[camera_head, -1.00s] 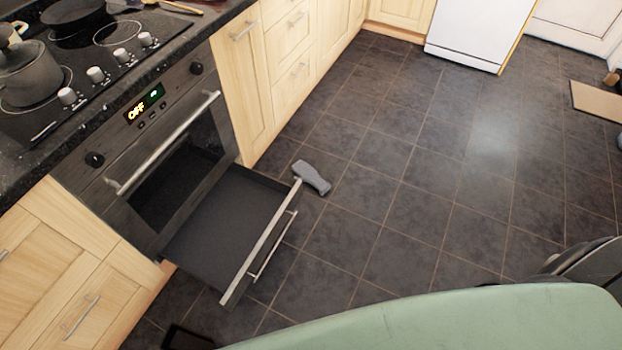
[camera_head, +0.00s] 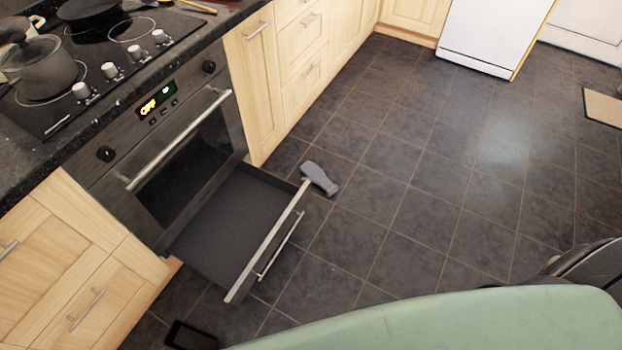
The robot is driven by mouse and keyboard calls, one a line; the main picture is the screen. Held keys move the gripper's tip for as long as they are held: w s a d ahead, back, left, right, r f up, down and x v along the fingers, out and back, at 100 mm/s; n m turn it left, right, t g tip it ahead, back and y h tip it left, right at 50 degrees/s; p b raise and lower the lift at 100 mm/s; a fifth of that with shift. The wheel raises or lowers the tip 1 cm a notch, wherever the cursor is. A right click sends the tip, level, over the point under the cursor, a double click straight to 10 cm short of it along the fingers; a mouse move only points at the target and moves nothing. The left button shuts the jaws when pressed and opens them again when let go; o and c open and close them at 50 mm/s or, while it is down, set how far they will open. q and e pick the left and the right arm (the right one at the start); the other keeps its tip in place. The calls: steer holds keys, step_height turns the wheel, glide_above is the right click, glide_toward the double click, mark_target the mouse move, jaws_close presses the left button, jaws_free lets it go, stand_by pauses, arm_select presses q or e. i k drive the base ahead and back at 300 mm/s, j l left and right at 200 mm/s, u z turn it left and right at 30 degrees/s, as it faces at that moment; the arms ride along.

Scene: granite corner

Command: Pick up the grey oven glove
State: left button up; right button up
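A small grey glove-shaped thing (camera_head: 320,179), which looks like the grey oven glove, lies by the far front corner of the open oven drawer (camera_head: 226,215). It seems to touch or overlap the end of the drawer front; I cannot tell whether it rests on the drawer or on the floor. Neither of my grippers is in view.
The drawer sticks out under the oven (camera_head: 172,150), with a handle bar (camera_head: 278,246) in front. A stove with pots (camera_head: 42,68) is at the upper left. A dark flat thing (camera_head: 190,336) lies on the floor at the bottom. Open tiled floor (camera_head: 420,190) spreads to the right.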

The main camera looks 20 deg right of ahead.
mark_target(313, 173)
steer(key=i+l+u, duration=0.1)
steer(key=u, duration=0.4)
steer(key=l+u, duration=0.2)
steer(key=u, duration=0.3)
steer(key=l+u, duration=0.2)
steer(key=u, duration=0.3)
steer(key=l+u, duration=0.15)
steer(key=l, duration=0.3)
steer(key=l+u, duration=0.15)
steer(key=l, duration=0.25)
steer(key=k+l+u, duration=0.15)
steer(key=l, duration=0.3)
steer(key=l+u, duration=0.15)
steer(key=l, duration=0.25)
steer(key=k+l+u, duration=0.15)
steer(key=l, duration=0.25)
steer(key=k+l+u, duration=0.15)
steer(key=l, duration=0.25)
steer(key=k+l+u, duration=0.15)
steer(key=l, duration=0.25)
